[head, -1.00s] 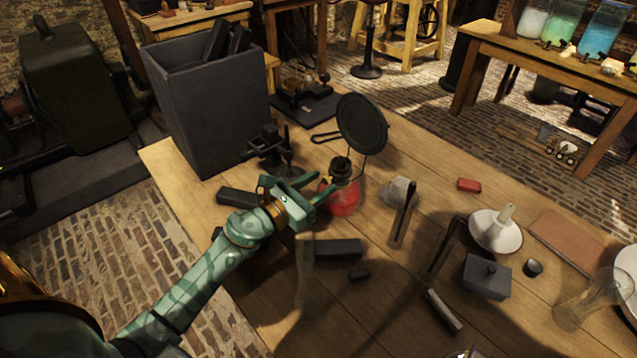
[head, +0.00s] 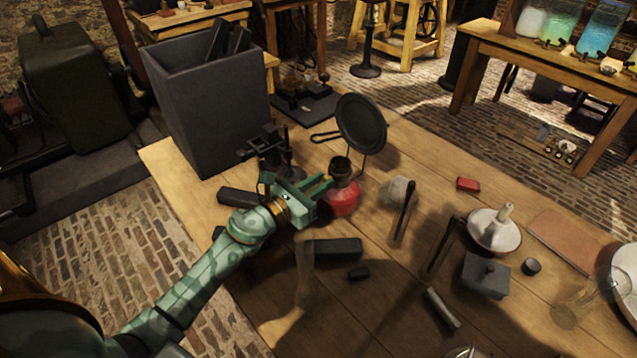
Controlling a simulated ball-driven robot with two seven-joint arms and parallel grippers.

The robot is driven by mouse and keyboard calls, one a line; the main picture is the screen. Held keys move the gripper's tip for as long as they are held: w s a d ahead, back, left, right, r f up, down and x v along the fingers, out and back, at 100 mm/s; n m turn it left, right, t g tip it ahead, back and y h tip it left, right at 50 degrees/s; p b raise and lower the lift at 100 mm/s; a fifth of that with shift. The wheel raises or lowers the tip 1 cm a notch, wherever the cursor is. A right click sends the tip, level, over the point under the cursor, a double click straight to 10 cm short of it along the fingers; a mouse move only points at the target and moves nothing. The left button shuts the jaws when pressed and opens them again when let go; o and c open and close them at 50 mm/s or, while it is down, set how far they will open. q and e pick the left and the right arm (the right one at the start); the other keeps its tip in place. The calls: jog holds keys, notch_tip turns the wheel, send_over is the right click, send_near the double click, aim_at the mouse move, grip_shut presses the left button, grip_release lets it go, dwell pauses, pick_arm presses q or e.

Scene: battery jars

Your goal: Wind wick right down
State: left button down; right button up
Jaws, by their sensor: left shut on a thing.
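My left gripper (head: 329,184) reaches in from the left at the height of the lamp's neck. Its fingers are shut at the left side of the burner, on the wick knob as far as I can tell. The knob is hidden by the fingers, and the wick itself is too small to make out. My right gripper is not in view.
A round dark disc on a stand (head: 361,122) is close behind the lamp. A black clamp-like device (head: 264,145) and a tall grey bin (head: 207,115) stand to the left. A dark block (head: 335,248) lies in front, and a clear glass (head: 304,272) stands beside it.

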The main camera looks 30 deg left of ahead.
pick_arm(q)
jog(key=n+p, duration=0.2)
jog(key=n, duration=0.5)
jog(key=n+p, duration=0.1)
jog(key=n, duration=0.2)
jog(key=shift+a+n+p, duration=0.1)
jog(key=shift+n+p, duration=0.2)
jog(key=n+p, duration=0.1)
jog(key=n, duration=0.2)
jog(key=shift+n, duration=0.3)
jog(key=n+p, duration=0.2)
jog(key=n, duration=0.3)
jog(key=shift+p, duration=0.3)
jog(key=n+p, duration=0.1)
jog(key=n, duration=0.4)
jog(key=shift+f+p, duration=0.2)
jog(key=shift+p, duration=0.15)
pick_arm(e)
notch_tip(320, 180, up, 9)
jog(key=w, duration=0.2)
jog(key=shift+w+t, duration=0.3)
pick_arm(q)
jog(key=shift+n, duration=0.3)
jog(key=c, duration=1.3)
grip_release()
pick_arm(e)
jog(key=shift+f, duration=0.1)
